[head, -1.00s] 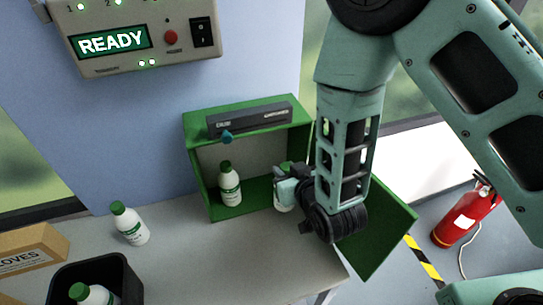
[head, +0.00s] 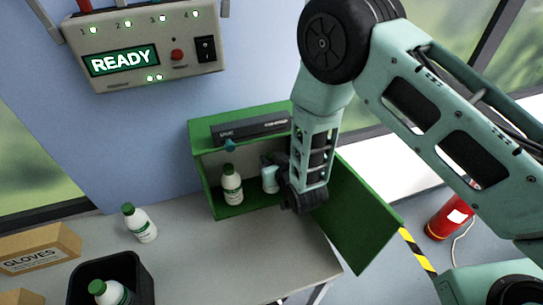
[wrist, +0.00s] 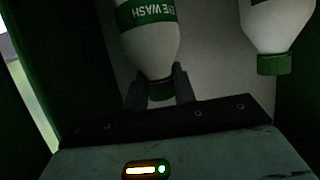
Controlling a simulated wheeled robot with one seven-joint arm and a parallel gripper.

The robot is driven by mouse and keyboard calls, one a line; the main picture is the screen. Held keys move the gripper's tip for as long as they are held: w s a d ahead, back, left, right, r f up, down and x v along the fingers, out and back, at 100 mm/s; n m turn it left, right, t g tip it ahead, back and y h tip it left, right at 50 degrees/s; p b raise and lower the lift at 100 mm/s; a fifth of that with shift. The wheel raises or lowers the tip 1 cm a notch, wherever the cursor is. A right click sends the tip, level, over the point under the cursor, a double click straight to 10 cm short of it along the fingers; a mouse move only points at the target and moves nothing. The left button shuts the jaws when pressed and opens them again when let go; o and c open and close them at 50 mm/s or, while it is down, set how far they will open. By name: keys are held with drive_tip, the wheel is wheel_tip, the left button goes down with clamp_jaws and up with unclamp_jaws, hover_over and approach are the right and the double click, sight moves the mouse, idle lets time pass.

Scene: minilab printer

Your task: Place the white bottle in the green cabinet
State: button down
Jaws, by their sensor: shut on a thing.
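A white bottle with a green cap and green label (wrist: 150,45) is between the fingers of my gripper (wrist: 157,88), which is shut around its cap end. Whether the held bottle touches the floor cannot be told.
The green cabinet door (head: 355,215) is swung open at right. Another white bottle (head: 140,224) stands on the grey table (head: 200,265), and one sits in a black bin (head: 142,285). A gloves box (head: 40,248) lies left. A dark device (head: 245,132) sits atop the cabinet.

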drive_tip(key=shift+f+b, duration=0.2)
drive_tip(key=shift+b, duration=0.1)
drive_tip(key=c, duration=1.1)
unclamp_jaws()
drive_tip(key=shift+c, duration=0.2)
drive_tip(key=shift+r, duration=0.1)
